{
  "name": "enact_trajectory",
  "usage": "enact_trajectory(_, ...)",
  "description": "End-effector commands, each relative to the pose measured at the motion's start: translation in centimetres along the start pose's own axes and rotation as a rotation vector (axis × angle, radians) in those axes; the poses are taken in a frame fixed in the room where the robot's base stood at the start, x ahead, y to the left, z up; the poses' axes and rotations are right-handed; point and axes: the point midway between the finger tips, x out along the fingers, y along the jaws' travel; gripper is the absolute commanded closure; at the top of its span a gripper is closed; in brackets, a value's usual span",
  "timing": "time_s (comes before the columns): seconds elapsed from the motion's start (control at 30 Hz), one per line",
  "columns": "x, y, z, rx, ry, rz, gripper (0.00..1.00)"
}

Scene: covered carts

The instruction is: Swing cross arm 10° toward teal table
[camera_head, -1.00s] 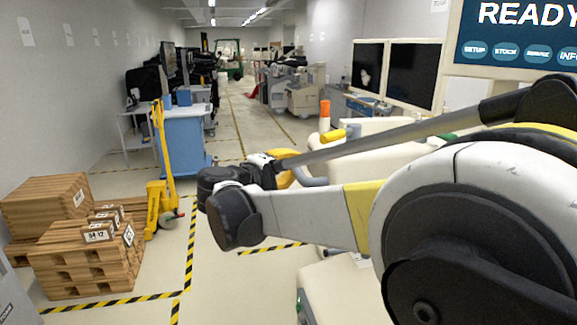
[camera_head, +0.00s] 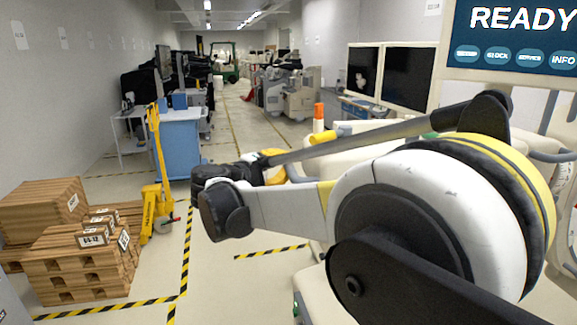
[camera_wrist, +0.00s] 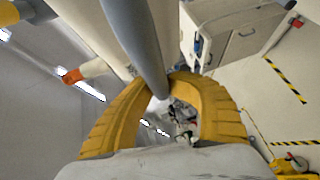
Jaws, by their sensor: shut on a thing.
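My gripper (camera_wrist: 170,88) has yellow fingers, closed around a grey-blue bar (camera_wrist: 136,45) in the wrist view. The bar seems to be the cross arm; it runs from the top edge down between the fingertips. In the head view my gripper (camera_head: 274,170) shows small and yellow, partly hidden by my arm, with a short piece of the bar (camera_head: 299,174) to its right. A blue table (camera_head: 179,145) stands at the left beyond the gripper; it is the closest match to the teal table.
A yellow pallet jack (camera_head: 154,185) and wooden crates (camera_head: 80,262) stand at the left. Pale covered equipment and an orange-topped post (camera_head: 318,112) stand just beyond my arm. A READY screen (camera_head: 511,38) is at upper right. The aisle floor (camera_head: 236,130) is mostly clear.

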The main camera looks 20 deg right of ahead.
Motion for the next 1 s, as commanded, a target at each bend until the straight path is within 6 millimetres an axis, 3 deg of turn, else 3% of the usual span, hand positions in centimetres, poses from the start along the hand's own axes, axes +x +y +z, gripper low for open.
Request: enact_trajectory(1.0,1.4,0.3,-1.4,0.003,-0.039,0.015,1.0)
